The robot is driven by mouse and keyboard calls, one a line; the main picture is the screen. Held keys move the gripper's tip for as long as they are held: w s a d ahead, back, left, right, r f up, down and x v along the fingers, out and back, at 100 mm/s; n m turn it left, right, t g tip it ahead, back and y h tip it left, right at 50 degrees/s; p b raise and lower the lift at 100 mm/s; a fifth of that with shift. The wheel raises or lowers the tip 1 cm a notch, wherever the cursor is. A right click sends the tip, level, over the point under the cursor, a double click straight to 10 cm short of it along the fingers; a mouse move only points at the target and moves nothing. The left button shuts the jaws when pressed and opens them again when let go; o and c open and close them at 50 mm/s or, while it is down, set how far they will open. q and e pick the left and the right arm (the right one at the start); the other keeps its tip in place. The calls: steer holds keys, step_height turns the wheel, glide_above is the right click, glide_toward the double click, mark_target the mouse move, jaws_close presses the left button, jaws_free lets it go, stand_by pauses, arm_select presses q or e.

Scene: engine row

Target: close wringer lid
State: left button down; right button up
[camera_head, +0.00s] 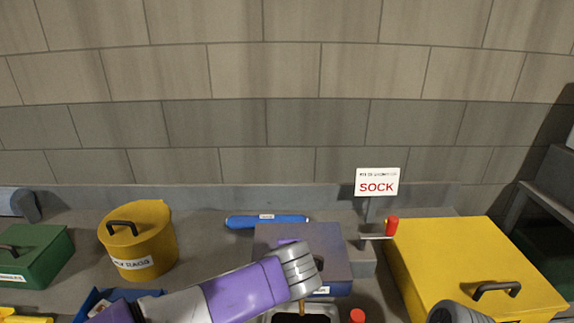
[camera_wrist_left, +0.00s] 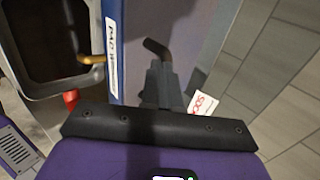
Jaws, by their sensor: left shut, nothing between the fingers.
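A brass-coloured piece (camera_wrist_left: 92,60) reaches from the opening toward that edge. My left gripper (camera_wrist_left: 160,85) is shut and empty, over the grey surface; I cannot tell whether it touches. A dark bent shape (camera_wrist_left: 156,48) lies just beyond its fingers. My right gripper is out of view.
A yellow box (camera_head: 450,255) with a black handle stands right, a yellow rag bin (camera_head: 135,240) and green box (camera_head: 35,258) left. A red-knobbed crank (camera_head: 391,227) and SOCK sign (camera_head: 377,183) stand beside the wringer. A blue roll (camera_head: 266,221) lies behind; a wall closes the back.

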arm_select(q)
steer(key=s+f+p+v, duration=0.1)
steer(key=p+v, duration=0.3)
steer(key=v, duration=0.8)
steer(key=shift+s+f+p, duration=0.3)
steer(key=shift+s+f, duration=0.1)
steer(key=shift+s, duration=0.1)
